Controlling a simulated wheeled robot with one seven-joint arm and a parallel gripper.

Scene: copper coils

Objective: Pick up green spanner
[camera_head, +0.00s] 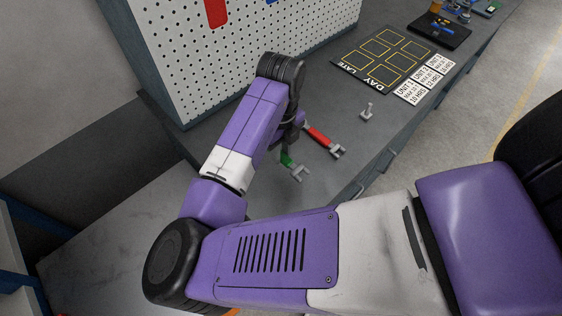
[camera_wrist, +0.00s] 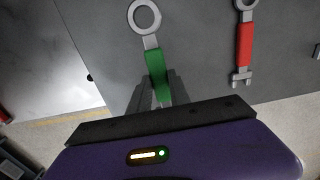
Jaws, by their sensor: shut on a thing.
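The green spanner (camera_wrist: 155,65) has a grey ring end and a green handle. In the wrist view its ring end points away from my gripper (camera_wrist: 160,97), and the fingers are shut on the green handle. In the head view the green spanner (camera_head: 287,160) shows only its green part and open grey jaw near the bench's front edge; my arm hides the rest. I cannot tell whether it is clear of the bench top. A red spanner (camera_wrist: 244,42) lies to the right in the wrist view. It also shows in the head view (camera_head: 319,137), beside the green one.
The grey bench (camera_head: 345,120) runs along a white pegboard (camera_head: 240,50). A small grey fitting (camera_head: 367,111) stands right of the red spanner. A black board with yellow outlines (camera_head: 385,57) and white label cards (camera_head: 425,80) lie farther along. The front edge is close.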

